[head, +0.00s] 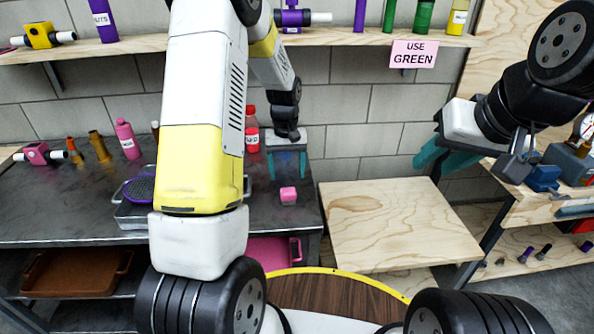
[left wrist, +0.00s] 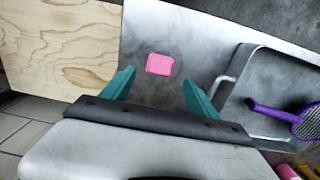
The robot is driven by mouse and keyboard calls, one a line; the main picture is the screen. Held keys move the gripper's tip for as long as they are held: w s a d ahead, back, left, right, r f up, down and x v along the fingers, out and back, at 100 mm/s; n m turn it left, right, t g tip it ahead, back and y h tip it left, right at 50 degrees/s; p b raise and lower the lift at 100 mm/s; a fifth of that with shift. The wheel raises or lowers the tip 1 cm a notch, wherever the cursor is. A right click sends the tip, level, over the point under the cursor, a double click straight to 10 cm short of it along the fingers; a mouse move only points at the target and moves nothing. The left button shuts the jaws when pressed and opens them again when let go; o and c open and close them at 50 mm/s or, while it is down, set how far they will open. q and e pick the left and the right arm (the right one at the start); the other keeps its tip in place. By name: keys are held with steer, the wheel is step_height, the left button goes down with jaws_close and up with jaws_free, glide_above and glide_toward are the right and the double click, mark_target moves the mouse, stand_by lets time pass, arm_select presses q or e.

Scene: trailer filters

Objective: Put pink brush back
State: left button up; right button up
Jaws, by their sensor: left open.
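A small pink block-shaped thing (head: 288,196), which may be the pink brush, lies on the dark metal table (head: 60,205) near its right edge. No bristles show. In the left wrist view the pink thing (left wrist: 160,64) lies ahead of the fingertips, roughly between their lines. My left gripper (head: 287,165) is open and empty, above the table and behind the pink thing in the head view. The left gripper's teal fingers (left wrist: 160,85) stand wide apart. My right gripper (head: 440,165) hangs at the right over the wooden surface, its teal fingers apart and empty.
A metal tray (head: 125,216) with a purple mesh tool (left wrist: 285,115) stands left of the pink thing. Bottles, including a red one (head: 251,130), stand at the back. A wooden board (head: 400,225) right of the table is clear. A "USE GREEN" sign (head: 414,54) hangs from the shelf.

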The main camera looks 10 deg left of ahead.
arm_select(q)
step_height(320, 180, up, 3)
step_height(320, 180, up, 11)
steer(key=t, duration=0.2)
glide_above(288, 189)
steer(key=s, duration=0.5)
steer(key=s+r+m+t, duration=0.1)
steer(key=s+r, duration=0.2)
steer(key=s, duration=0.3)
steer(key=s+d+r+m+t+h, duration=0.1)
steer(key=s+r+t, duration=0.1)
steer(key=s+r, duration=0.2)
steer(key=s+d+r+m+t+h, duration=0.1)
steer(key=s+r, duration=0.2)
steer(key=s, duration=0.7)
steer(key=shift+d+r+m+t, duration=0.2)
steer(key=shift+r+m+t, duration=0.1)
steer(key=shift+m, duration=0.1)
